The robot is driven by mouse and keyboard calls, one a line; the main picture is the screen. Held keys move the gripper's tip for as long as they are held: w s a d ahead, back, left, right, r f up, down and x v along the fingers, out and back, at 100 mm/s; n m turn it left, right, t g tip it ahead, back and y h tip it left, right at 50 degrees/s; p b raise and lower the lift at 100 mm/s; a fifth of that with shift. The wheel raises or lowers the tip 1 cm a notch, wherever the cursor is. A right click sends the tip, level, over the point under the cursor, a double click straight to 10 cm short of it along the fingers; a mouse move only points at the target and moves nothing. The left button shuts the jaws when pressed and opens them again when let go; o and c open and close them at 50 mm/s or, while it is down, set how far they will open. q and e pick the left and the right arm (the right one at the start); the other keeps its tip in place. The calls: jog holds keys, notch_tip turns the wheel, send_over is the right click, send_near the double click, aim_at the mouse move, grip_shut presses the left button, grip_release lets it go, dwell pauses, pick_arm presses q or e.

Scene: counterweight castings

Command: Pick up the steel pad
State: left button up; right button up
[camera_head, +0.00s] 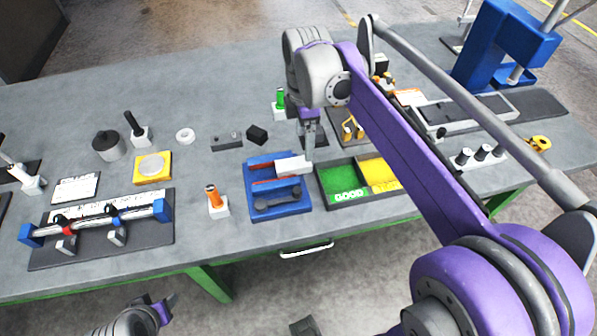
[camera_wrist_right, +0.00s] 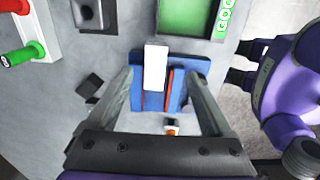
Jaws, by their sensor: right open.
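A pale rectangular block, which looks like the steel pad (camera_head: 291,166), sits on the blue fixture (camera_head: 262,213) at the front middle of the bench. In the right wrist view the steel pad (camera_wrist_right: 156,66) shows between my finger ends, over the blue fixture (camera_wrist_right: 197,66). My right gripper (camera_head: 311,150) is open and points down at the pad's right end in the head view. In the right wrist view the right gripper (camera_wrist_right: 157,76) has its fingers apart on both sides; contact cannot be told. Part of my left gripper (camera_head: 163,308) shows low at the left.
A green and yellow tray (camera_head: 322,190) stands right of the fixture. An orange-topped tool in a white block (camera_head: 217,206) stands to its left.

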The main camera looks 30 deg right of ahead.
aim_at(300, 162)
jog(key=f, duration=0.1)
jog(key=w+f, duration=0.1)
jog(key=f, duration=0.1)
jog(key=shift+w+a, duration=0.1)
jog(key=shift+w, duration=0.2)
jog(key=shift+s+f, duration=0.4)
notch_tip(300, 162, down, 5)
jog(key=shift+w+a+r, duration=0.1)
jog(key=shift+r, duration=0.05)
grip_shut()
dwell(0.8)
